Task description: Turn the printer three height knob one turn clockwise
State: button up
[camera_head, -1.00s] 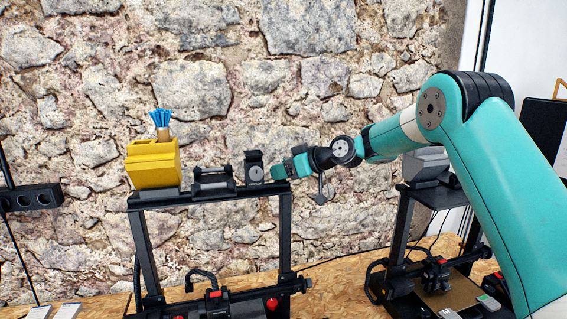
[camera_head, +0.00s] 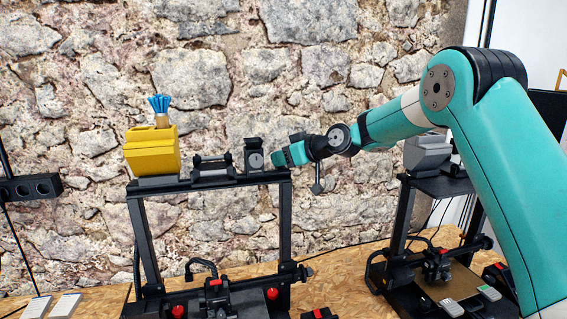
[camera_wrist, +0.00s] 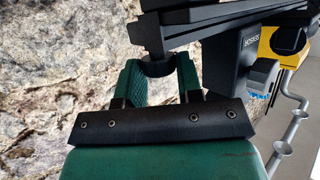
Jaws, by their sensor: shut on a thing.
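In the wrist view, a dark round knob (camera_wrist: 158,66) sits under the end of a black printer bar (camera_wrist: 190,35). My gripper (camera_wrist: 158,72) has its two green fingers on either side of the knob, shut on it. In the head view, my gripper (camera_head: 273,159) is at the right end of the top of the black printer frame (camera_head: 286,225), beside a small dial block (camera_head: 255,160). The knob is hidden there. I cannot read a printer number.
A yellow box (camera_head: 152,155) with a blue-bristled brush (camera_head: 160,108) stands on the printer top at left. A second black printer (camera_head: 402,235) with a grey box (camera_head: 428,152) on top stands to the right. The stone wall (camera_head: 340,80) is close behind.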

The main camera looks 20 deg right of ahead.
jog(key=m+t+h+b, duration=0.1)
jog(key=m+h+b, duration=0.1)
jog(key=b, duration=0.1)
jog(key=m+t+h+b, duration=0.1)
jog(key=m+h+b, duration=0.1)
jog(key=shift+s+a+f+t, duration=0.15)
jog(key=shift+a+t, duration=0.15)
jog(key=shift+m+t+h+b, duration=0.4)
jog(key=shift+m+h+b, duration=0.65)
jog(key=shift+m+h, duration=1.1)
jog(key=shift+r+h, duration=0.2)
jog(key=shift+h, duration=0.15)
jog(key=o, duration=0.9)
jog(key=b+v, duration=0.6)
jog(key=v, duration=1.1)
jog(key=shift+s+r, duration=0.1)
